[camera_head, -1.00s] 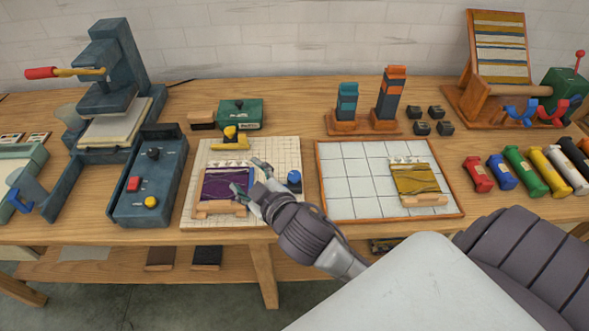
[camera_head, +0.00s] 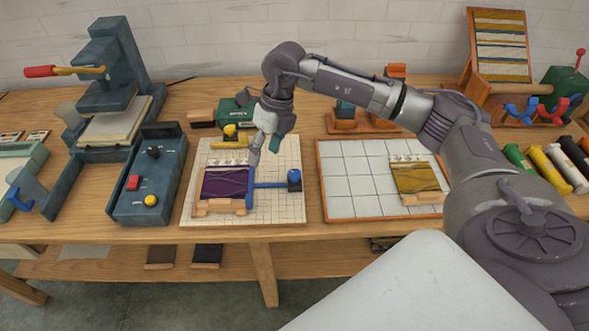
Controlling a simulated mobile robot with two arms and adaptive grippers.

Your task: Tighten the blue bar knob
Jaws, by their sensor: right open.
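The blue knob (camera_head: 294,179) stands upright at the right end of a blue bar (camera_head: 270,185) on a cream gridded board (camera_head: 285,211). The bar's left end, a blue upright piece, is at the right edge of a purple woven swatch (camera_head: 222,183). My right gripper (camera_head: 264,154) is open, pointing down above the board, up and left of the knob and apart from it. Nothing shows between its fingers. My left gripper is not in view.
A yellow clamp (camera_head: 230,138) sits at the board's back. A blue-grey control box (camera_head: 151,178) stands left; a white tiled tray (camera_head: 350,190) with a mustard swatch (camera_head: 412,177) lies right. My right arm crosses above the tray's back.

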